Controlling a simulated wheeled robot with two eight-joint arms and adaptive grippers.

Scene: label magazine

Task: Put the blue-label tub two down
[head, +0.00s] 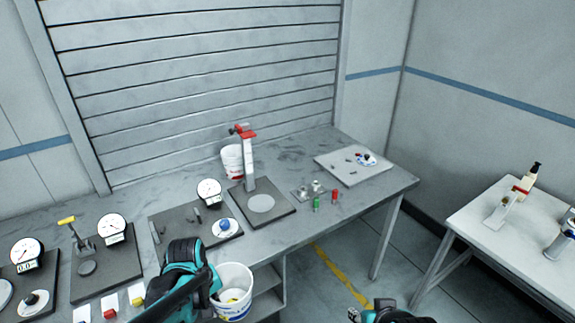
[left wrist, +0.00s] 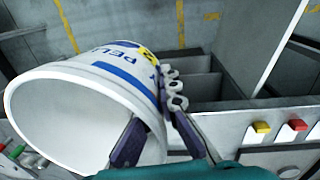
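A white tub with a blue label (head: 235,279) is at the front edge of the workbench in the head view, beside my left gripper (head: 213,286). In the left wrist view the tub (left wrist: 75,95) is tilted, its mouth toward the lower left. My left gripper (left wrist: 155,140) has one finger inside the mouth and one outside, shut on the tub's wall. Blue lettering and a yellow patch show on its side. My right gripper (head: 360,306) is at the bottom edge of the head view, partly cut off, away from the tub; its finger opening is unclear.
A tub with red marking (head: 232,163) stands behind a red-topped press (head: 249,165). Dial gauges on dark plates (head: 108,262) fill the bench's left. A pale board (head: 345,175) lies at its right. Shelves are under the bench. A second table (head: 490,245) stands right, across open floor.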

